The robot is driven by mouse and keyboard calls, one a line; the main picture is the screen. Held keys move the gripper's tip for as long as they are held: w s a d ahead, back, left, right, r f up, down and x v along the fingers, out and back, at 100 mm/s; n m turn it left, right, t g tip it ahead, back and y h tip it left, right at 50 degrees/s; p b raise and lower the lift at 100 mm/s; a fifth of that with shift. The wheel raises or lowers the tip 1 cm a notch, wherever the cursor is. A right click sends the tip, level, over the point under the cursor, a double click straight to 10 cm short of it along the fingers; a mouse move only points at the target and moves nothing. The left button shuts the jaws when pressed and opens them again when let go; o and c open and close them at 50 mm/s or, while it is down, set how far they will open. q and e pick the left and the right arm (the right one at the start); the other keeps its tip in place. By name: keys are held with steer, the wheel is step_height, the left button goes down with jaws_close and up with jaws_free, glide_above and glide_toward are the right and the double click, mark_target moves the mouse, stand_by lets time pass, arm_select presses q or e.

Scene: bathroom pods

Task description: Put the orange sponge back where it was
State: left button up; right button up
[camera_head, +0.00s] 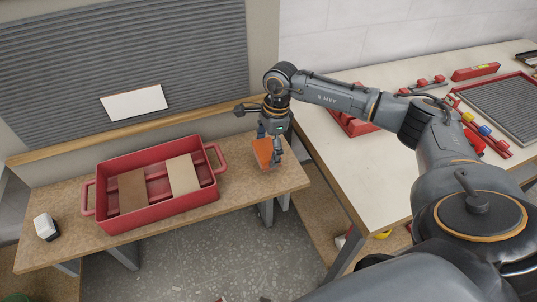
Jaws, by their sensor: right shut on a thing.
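My right gripper (270,142) points down over the right end of the wooden bench and is shut on the orange sponge (262,152). The gripper's fingers partly cover the sponge. I cannot tell whether the sponge touches the bench top. My left gripper does not show.
A red crate (151,217) with a brown and a beige piece in it stands on the bench (70,198), left of the sponge. A small white and dark block (46,226) sits at the bench's left end. A pale table (330,165) with red items stands to the right.

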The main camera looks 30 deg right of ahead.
mark_target(268, 156)
step_height(268, 156, down, 3)
steer(key=shift+d+r+p, duration=0.15)
steer(key=shift+r+p, duration=0.05)
steer(key=shift+p, duration=0.3)
steer(key=shift+f, duration=0.5)
steer(key=o, duration=0.8)
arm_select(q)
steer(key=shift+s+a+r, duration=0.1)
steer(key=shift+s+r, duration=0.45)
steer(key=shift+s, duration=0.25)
arm_select(e)
steer(key=r, duration=0.4)
steer(key=d+r+b, duration=0.1)
steer(key=r, duration=0.3)
steer(key=r+b, duration=0.1)
steer(key=r, duration=0.3)
steer(key=shift+s+d, duration=0.2)
steer(key=shift+d, duration=0.2)
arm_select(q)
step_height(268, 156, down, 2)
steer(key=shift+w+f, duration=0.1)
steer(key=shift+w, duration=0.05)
